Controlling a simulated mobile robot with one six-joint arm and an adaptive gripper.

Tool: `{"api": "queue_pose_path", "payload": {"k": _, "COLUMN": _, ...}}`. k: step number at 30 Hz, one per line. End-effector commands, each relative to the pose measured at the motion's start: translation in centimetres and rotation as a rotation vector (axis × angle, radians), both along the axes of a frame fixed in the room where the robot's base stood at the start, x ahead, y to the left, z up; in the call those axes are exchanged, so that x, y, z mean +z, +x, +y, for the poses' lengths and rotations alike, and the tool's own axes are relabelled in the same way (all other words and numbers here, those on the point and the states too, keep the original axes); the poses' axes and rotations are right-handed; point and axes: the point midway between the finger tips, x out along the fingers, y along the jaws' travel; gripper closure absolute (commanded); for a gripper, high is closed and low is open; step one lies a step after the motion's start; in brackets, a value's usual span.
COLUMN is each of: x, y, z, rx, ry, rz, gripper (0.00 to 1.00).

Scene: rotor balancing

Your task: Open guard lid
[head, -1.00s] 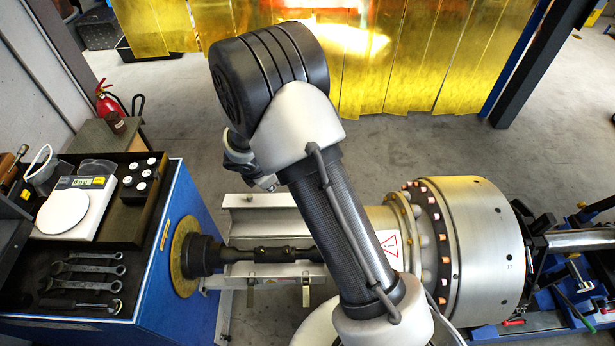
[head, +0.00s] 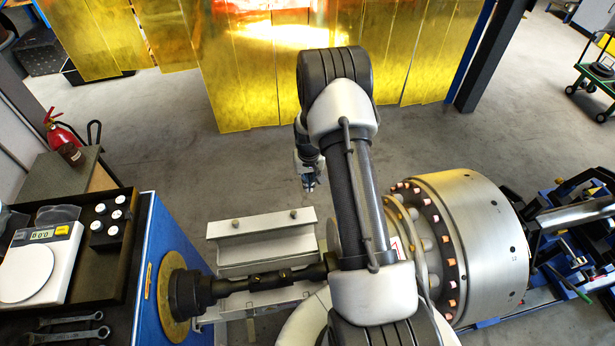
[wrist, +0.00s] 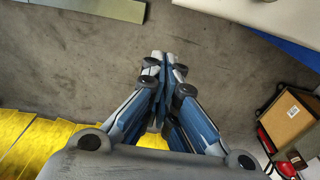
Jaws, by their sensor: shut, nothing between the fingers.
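A pale metal guard (head: 262,240) with two small knobs on its upper edge lies behind the dark drive shaft (head: 245,287). I take it for the guard lid. The shaft shows uncovered from above, and small latches (head: 250,327) hang at the front. My gripper (head: 310,185) is past the guard's far right corner, over the floor, apart from it. In the wrist view my gripper (wrist: 160,62) is shut and empty, with bare floor under its fingertips. My arm hides the shaft's right end and part of the rotor's left side.
A big steel rotor (head: 475,245) stands at the right. A blue cabinet (head: 165,235) with a scale (head: 38,262) and spanners is at the left. Yellow strip curtains (head: 245,80) hang at the back. The floor between curtains and guard is free.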

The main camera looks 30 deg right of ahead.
Motion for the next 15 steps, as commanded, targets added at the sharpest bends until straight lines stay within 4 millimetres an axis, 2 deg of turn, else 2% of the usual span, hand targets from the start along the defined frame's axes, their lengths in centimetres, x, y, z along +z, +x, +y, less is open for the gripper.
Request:
{"api": "queue_pose_path", "payload": {"k": 1, "x": -1.5, "y": 0.0, "z": 0.0, "rx": 0.001, "ry": 0.001, "rz": 0.003, "gripper": 1.00}}
{"api": "queue_pose_path", "payload": {"k": 5, "x": -4.1, "y": 0.2, "z": 0.0, "rx": 0.002, "ry": 0.001, "rz": 0.002, "gripper": 1.00}}
{"api": "queue_pose_path", "payload": {"k": 7, "x": -3.0, "y": -1.0, "z": 0.4, "rx": 0.002, "ry": 0.000, "rz": 0.000, "gripper": 1.00}}
{"api": "queue_pose_path", "payload": {"k": 15, "x": -2.3, "y": -3.1, "z": 1.4, "rx": 0.003, "ry": -0.001, "rz": -0.001, "gripper": 1.00}}
